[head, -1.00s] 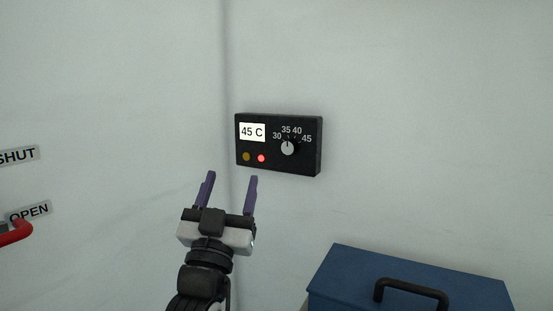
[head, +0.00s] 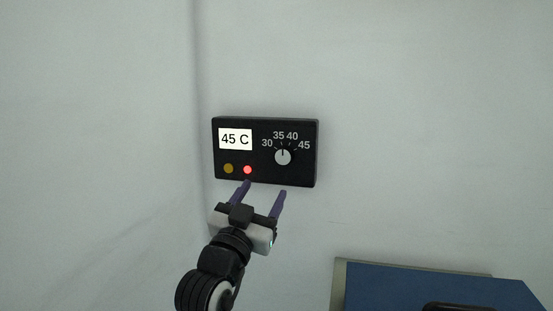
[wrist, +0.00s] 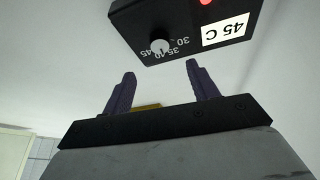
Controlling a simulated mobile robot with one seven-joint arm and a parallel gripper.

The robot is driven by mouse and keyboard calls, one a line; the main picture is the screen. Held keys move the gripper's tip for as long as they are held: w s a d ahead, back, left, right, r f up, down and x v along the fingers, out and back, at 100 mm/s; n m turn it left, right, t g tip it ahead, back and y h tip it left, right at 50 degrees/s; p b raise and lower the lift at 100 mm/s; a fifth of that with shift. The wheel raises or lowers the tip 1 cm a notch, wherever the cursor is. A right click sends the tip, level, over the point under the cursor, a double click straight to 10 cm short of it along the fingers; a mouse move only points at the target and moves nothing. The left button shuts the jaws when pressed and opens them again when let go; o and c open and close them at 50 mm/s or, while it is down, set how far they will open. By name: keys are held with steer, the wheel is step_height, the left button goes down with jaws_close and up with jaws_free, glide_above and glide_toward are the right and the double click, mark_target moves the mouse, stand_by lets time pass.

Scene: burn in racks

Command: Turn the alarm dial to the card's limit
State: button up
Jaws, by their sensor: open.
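The black alarm box (head: 265,175) is on the pale wall. Its white card (head: 235,139) reads "45 C". The round white dial (head: 283,157) on its right half has marks 30, 35, 40 and 45 around its top. Its dark pointer line points about straight up, near 35. My gripper (head: 264,188) is open and empty, just below the box in the head view and apart from the dial. In the wrist view the dial (wrist: 159,46) appears upside down, beyond and between my open fingers (wrist: 160,70).
A red light (head: 248,170) glows on the box beside a dull amber one (head: 228,168). A blue case (head: 400,285) with a dark handle stands at the lower right. The wall around the box is clear.

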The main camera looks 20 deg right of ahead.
mark_target(282, 159)
steer(key=p+x, duration=0.3)
steer(key=x, duration=0.7)
steer(key=shift+r, duration=0.15)
steer(key=shift+w+d+r+p, duration=0.1)
steer(key=shift+w+d+p, duration=0.2)
steer(key=shift+w+d, duration=0.15)
steer(key=shift+c, duration=0.5)
steer(key=c, duration=0.9)
